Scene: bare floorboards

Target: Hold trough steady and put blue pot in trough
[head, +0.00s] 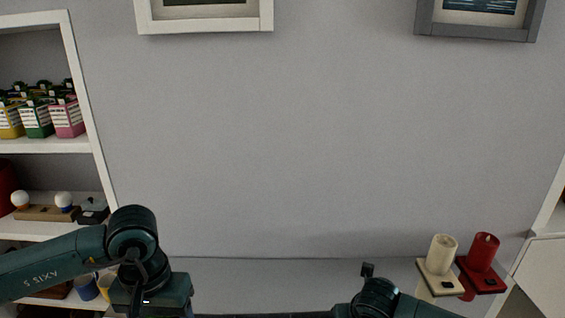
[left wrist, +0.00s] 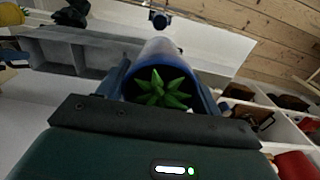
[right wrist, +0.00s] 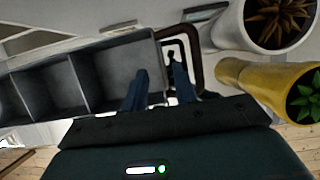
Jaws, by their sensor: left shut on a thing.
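In the left wrist view my left gripper (left wrist: 163,88) is shut on a blue pot (left wrist: 160,50) with a spiky green plant, one finger on each side. The grey trough (left wrist: 85,37) lies to the left of the pot, apart from it. In the right wrist view the trough (right wrist: 117,48) shows several empty-looking compartments. My right gripper (right wrist: 156,88) has its fingers apart at the trough's right end, seemingly one on each side of the end wall. Contact cannot be told. The head view shows neither the pot nor the trough.
A yellow pot (right wrist: 245,78) with a green plant and a white pot (right wrist: 232,28) with a brown plant stand right of the trough. A dark-framed item (right wrist: 194,50) lies beside its end. Shelves (head: 50,146) stand left; candles (head: 440,254) are at right.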

